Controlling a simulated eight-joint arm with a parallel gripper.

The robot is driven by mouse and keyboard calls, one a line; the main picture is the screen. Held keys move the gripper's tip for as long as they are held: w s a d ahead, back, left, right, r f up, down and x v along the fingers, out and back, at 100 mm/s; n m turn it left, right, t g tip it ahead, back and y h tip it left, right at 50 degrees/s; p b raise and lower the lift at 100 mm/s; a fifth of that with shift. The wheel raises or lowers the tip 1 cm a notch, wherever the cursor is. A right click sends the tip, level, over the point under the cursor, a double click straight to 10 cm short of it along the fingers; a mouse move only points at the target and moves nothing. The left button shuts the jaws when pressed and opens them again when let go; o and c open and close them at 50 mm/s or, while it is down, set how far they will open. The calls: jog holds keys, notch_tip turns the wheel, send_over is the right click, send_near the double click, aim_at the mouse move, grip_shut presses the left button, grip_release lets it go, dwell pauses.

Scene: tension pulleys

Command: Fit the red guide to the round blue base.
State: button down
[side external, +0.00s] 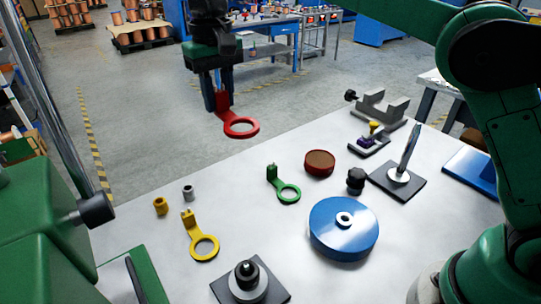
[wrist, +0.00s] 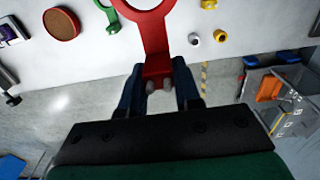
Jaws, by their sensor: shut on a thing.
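The red guide (side external: 241,126) is a ring with an upright tab. My gripper (side external: 219,92) is shut on its tab and holds it in the air beyond the far left edge of the table. In the wrist view the red guide (wrist: 151,30) extends away from between the two blue fingers of my gripper (wrist: 158,82), its ring cut off by the top edge. The round blue base (side external: 344,228) is a flat disc with a white hub at its centre. It sits on the table at the front right, well apart from the guide, and does not show in the wrist view.
A brown-topped red disc (side external: 319,162), a black knob (side external: 356,180), a plate with a tilted post (side external: 404,172) and a black-plated stand (side external: 248,282) surround the base.

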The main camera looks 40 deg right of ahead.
dwell(0.4)
jog(key=shift+s+d+f, duration=0.15)
jog(key=shift+d, duration=0.2)
jog(key=s+d+f, duration=0.8)
jog(key=s+d, duration=0.3)
jog(key=s, duration=0.2)
jog(key=shift+w+a+f, duration=0.1)
jog(key=shift+w+f, duration=0.05)
jog(key=shift+f, duration=3.25)
jog(key=shift+f, duration=0.3)
jog(key=shift+f, duration=0.65)
